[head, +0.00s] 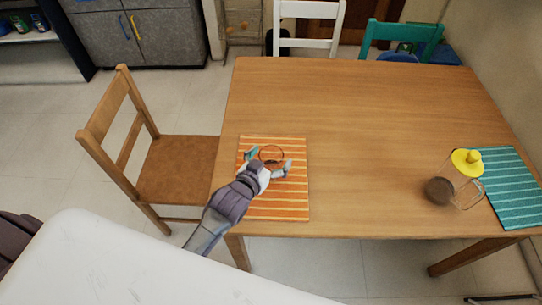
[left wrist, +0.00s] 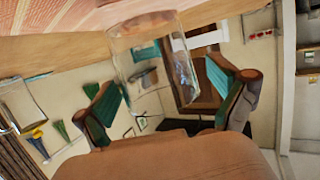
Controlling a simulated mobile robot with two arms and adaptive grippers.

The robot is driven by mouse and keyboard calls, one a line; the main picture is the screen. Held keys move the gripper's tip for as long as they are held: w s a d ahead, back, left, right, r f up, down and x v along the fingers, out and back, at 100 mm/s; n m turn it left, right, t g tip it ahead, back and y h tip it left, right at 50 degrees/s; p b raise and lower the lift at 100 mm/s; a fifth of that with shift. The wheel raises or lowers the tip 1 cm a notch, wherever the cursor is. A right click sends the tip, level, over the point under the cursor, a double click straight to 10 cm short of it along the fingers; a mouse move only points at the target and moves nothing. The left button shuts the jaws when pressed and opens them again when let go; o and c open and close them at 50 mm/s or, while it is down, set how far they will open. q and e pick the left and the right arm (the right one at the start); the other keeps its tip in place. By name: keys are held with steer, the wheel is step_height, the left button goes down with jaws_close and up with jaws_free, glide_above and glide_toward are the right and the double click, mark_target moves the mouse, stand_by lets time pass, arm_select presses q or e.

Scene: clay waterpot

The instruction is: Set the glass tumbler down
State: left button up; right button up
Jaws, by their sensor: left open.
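The clear glass tumbler (head: 271,154) appears upright on the orange striped placemat (head: 290,205) near the left end of the table. It also shows in the left wrist view (left wrist: 150,50), upside down there, with its base towards the placemat (left wrist: 60,12). My left gripper (head: 268,163) is open around the tumbler's near side, one finger to each side. In the left wrist view, gaps show between both teal finger pads and the glass. The tumbler's base is partly hard to make out through the glass. My right gripper is not in view.
A glass pitcher (head: 441,190) with a yellow lid stands at the table's right, beside a teal striped placemat (head: 510,185). A wooden chair (head: 175,165) is at the left end, white (head: 308,20) and teal (head: 405,33) chairs behind. The middle of the wooden table (head: 350,120) is clear.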

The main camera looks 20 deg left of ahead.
arm_select(q)
steer(key=shift+r, duration=0.1)
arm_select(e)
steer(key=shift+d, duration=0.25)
arm_select(q)
steer(key=shift+s+r, duration=0.1)
steer(key=shift+r, duration=0.05)
steer(key=v, duration=1.1)
steer(key=shift+s+r+b, duration=0.15)
steer(key=shift+s+b, duration=0.15)
steer(key=shift+s, duration=0.05)
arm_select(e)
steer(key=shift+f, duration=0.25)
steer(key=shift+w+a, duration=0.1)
arm_select(q)
steer(key=shift+s, duration=0.1)
